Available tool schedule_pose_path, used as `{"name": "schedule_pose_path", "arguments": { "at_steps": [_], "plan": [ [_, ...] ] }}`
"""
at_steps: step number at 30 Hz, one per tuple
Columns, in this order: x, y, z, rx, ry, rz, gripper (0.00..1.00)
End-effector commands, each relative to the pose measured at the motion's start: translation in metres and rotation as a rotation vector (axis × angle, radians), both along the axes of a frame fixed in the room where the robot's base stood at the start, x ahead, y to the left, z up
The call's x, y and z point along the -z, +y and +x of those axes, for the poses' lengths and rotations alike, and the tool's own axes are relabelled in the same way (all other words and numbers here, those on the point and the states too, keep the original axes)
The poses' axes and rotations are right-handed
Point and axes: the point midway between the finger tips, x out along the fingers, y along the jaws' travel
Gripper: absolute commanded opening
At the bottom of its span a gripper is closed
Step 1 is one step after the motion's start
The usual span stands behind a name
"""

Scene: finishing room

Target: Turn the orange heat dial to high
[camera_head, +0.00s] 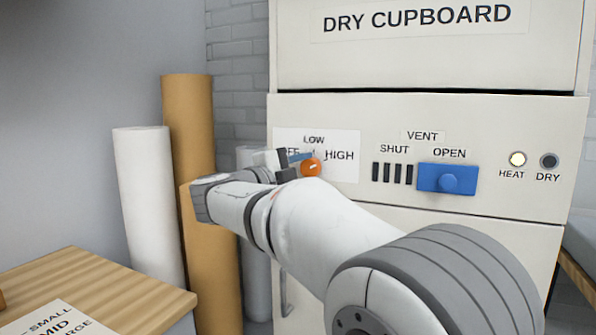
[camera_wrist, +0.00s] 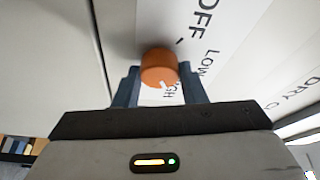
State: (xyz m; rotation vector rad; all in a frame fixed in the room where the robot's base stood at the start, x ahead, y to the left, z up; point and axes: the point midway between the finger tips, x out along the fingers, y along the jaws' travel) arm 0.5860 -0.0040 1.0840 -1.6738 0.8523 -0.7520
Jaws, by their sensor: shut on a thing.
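The orange heat dial (camera_head: 311,168) sits on the cupboard's front, on a white label plate (camera_head: 346,143) marked OFF, LOW and HIGH. OFF is partly hidden by my gripper in the head view. My gripper (camera_head: 297,164) reaches the dial from the left. In the wrist view, the fingers of my gripper (camera_wrist: 160,82) are on both sides of the dial (camera_wrist: 158,66) and shut on it. A small white mark on the dial's face points toward the HIGH lettering, as far as I can tell.
A blue vent slider (camera_head: 447,179) is at OPEN, right of the dial. The HEAT lamp (camera_head: 517,159) is lit pale yellow and the DRY lamp (camera_head: 549,161) is dark. Tall rolls (camera_head: 187,110) stand left of the cupboard. A wooden-topped bench (camera_head: 75,285) is at the lower left.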

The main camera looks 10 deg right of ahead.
Motion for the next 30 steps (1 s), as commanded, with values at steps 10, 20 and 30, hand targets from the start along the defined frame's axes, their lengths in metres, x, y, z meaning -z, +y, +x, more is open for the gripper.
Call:
{"name": "schedule_pose_path", "arguments": {
  "at_steps": [10,20,30],
  "plan": [
    [-0.0002,0.0019,0.0021,-0.008,-0.001,0.001,0.15],
    [-0.0008,0.001,0.0009,-0.004,-0.002,0.001,0.59],
    [-0.0011,0.0103,-0.0047,-0.006,-0.001,0.001,0.59]
  ]
}}
